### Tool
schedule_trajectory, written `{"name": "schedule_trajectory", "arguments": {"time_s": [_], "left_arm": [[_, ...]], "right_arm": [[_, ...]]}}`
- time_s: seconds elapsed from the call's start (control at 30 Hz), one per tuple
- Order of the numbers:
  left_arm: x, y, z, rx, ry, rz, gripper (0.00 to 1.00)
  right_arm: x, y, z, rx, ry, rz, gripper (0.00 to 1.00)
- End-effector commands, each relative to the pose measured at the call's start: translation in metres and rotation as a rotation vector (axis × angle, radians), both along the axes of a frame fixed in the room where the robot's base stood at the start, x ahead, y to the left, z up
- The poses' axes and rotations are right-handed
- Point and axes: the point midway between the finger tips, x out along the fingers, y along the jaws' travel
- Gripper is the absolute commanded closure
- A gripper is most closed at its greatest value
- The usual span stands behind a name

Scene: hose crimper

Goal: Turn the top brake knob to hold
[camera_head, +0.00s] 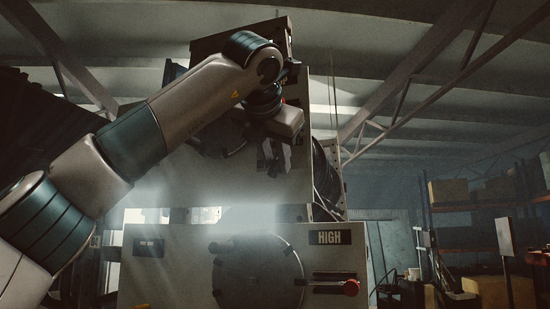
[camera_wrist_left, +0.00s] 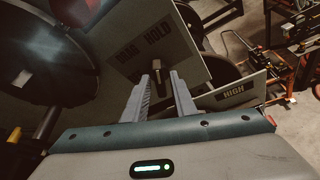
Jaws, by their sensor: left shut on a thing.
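The top brake knob (camera_wrist_left: 157,69) is a small dark handle on a grey panel in the left wrist view. The word HOLD stands on the panel beyond it, with a second, less readable word to its left. My left gripper (camera_wrist_left: 166,76) has its two grey fingers at the knob and is shut on it. In the head view my left gripper (camera_head: 274,157) is at the upper panel (camera_head: 185,185) of the machine. My arm and wrist cover the knob there. My right gripper is in neither view.
Below is a lower panel (camera_head: 185,287) with a HIGH label (camera_head: 329,237), a round dark disc (camera_head: 258,272) and a red-ended lever (camera_head: 350,287). Shelves with boxes (camera_head: 450,190) stand at the far right.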

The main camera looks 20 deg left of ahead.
Motion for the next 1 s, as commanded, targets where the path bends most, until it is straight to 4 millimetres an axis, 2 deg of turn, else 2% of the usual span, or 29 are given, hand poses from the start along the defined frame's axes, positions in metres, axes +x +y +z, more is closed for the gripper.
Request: {"name": "schedule_trajectory", "arguments": {"time_s": [0.23, 0.67, 0.7, 1.0], "left_arm": [[-0.0003, -0.0008, 0.0009, 0.074, -0.006, 0.000, 0.98], [-0.0003, -0.0008, 0.0010, 0.086, -0.006, 0.000, 0.98], [-0.0002, -0.0007, 0.0011, 0.086, -0.006, 0.000, 0.70], [-0.0003, -0.0008, 0.0002, 0.085, -0.005, 0.000, 0.70]], "right_arm": [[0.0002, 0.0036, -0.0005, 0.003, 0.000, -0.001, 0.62], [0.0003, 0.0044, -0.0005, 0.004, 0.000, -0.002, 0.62], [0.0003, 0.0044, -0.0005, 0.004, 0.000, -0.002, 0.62], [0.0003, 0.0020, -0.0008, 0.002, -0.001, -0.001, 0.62]]}}
